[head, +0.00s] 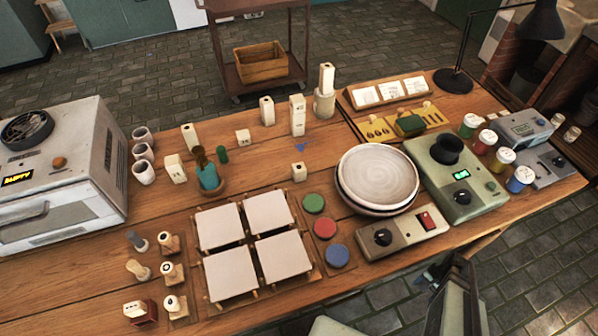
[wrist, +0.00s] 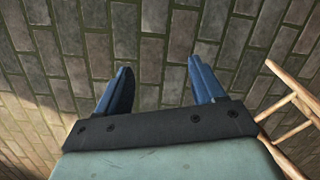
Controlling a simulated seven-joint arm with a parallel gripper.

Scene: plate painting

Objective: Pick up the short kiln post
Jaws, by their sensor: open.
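Several cream kiln posts of differing heights stand on the wooden table in the head view. The two lowest are a small block (head: 243,136) left of centre and another small block (head: 299,172) behind the white tiles. Taller posts (head: 267,110) (head: 297,115) (head: 190,137) stand around them, and one (head: 326,78) is on a round base. My arm shows at the lower right of the head view.
White tiles (head: 220,227) on a rack fill the front middle. A kiln (head: 60,165) is at left.

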